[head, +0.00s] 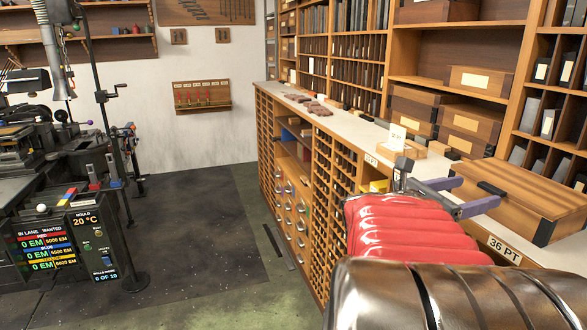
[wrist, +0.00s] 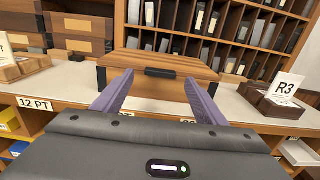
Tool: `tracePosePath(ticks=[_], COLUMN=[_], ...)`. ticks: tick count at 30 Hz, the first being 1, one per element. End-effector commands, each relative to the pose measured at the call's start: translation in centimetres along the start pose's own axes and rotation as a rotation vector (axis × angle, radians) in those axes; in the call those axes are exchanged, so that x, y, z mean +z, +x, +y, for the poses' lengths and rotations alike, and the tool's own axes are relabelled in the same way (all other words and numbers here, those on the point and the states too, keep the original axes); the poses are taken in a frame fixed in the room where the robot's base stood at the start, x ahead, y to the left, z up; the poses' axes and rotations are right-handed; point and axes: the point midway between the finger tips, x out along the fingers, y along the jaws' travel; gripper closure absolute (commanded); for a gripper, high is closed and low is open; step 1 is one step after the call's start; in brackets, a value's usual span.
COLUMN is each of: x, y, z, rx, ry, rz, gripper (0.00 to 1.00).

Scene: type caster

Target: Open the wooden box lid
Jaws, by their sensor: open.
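The wooden box (head: 535,205) stands on the pale counter at the right of the head view, with its lid (head: 540,185) down. It also shows in the middle of the wrist view, with a dark handle (wrist: 174,73) on its front edge and dark corner pieces. The handle also shows in the head view (head: 491,187). My gripper (head: 480,191) has two purple fingers, spread apart and empty, pointing at the box front. In the wrist view the fingertips (wrist: 160,77) lie left and right of the handle. I cannot tell whether they touch the box.
The counter (head: 345,122) runs along tall shelves of type and wooden boxes (head: 474,123). A small tray with a white card (head: 396,137) stands left of my arm. In the wrist view, a dark block with an R3 card (wrist: 286,88) stands right of the box. The floor (head: 190,220) is largely clear.

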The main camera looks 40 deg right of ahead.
Motion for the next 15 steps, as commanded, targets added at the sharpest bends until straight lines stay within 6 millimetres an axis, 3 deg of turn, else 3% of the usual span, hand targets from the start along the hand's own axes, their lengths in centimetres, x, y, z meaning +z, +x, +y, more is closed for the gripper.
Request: tracePosePath(ticks=[9, 15], x=[0.0, 0.0], y=[3.5, 4.2], z=[-0.1, 0.0], rx=[-0.002, 0.001], ry=[0.001, 0.000], rz=[0.001, 0.001], gripper=[0.34, 0.34])
